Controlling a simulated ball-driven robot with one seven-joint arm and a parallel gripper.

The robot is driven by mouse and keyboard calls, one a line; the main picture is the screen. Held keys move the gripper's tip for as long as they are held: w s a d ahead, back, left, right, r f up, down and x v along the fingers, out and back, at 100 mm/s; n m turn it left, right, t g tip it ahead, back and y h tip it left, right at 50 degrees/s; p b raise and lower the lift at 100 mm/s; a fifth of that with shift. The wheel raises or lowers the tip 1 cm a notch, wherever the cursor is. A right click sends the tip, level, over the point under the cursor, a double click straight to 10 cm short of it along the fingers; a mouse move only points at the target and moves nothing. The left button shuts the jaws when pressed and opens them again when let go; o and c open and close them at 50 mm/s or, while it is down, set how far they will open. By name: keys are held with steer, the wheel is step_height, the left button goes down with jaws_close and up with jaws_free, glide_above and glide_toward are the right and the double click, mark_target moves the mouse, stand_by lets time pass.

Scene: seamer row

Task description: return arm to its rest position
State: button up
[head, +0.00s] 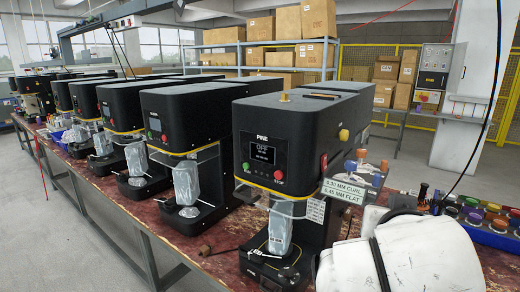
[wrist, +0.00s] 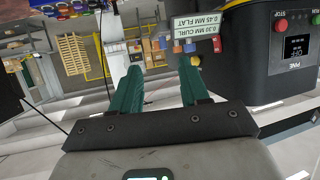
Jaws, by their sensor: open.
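My gripper (wrist: 161,70) shows in the wrist view with its two green fingers apart and nothing between them. The wrist view is upside down. My white arm (head: 415,258) fills the lower right of the head view, in front of the bench end. The nearest black seaming machine (head: 300,125) stands just left of my arm in the head view. In the wrist view this machine (wrist: 265,50) is at the upper right, beside the fingers and apart from them. I cannot make out the fingers clearly in the head view.
A label sign (head: 344,190) sticks out from the nearest machine, close to my arm. Several more machines (head: 180,112) line the red-brown bench (head: 215,238). Small coloured-capped containers (head: 488,215) stand at the right. A pillar (head: 474,90) rises behind. Open floor (head: 60,240) lies left.

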steer(key=s+d+f+n+g+y, duration=0.1)
steer(key=s+d+f+g, duration=0.15)
steer(key=s+f, duration=0.7)
steer(key=s+d+f+n+g+y, duration=0.15)
steer(key=f+g, duration=0.25)
steer(key=f, duration=1.2)
steer(key=s+f+g+y, duration=0.1)
steer(key=s+f+g, duration=0.1)
steer(key=s+f, duration=0.5)
steer(key=s+d+f+n+g+y, duration=0.1)
steer(key=s+f+g, duration=0.2)
steer(key=s+f, duration=0.5)
steer(key=s, duration=0.7)
steer(key=shift+d, duration=0.2)
steer(key=shift+c, duration=0.3)
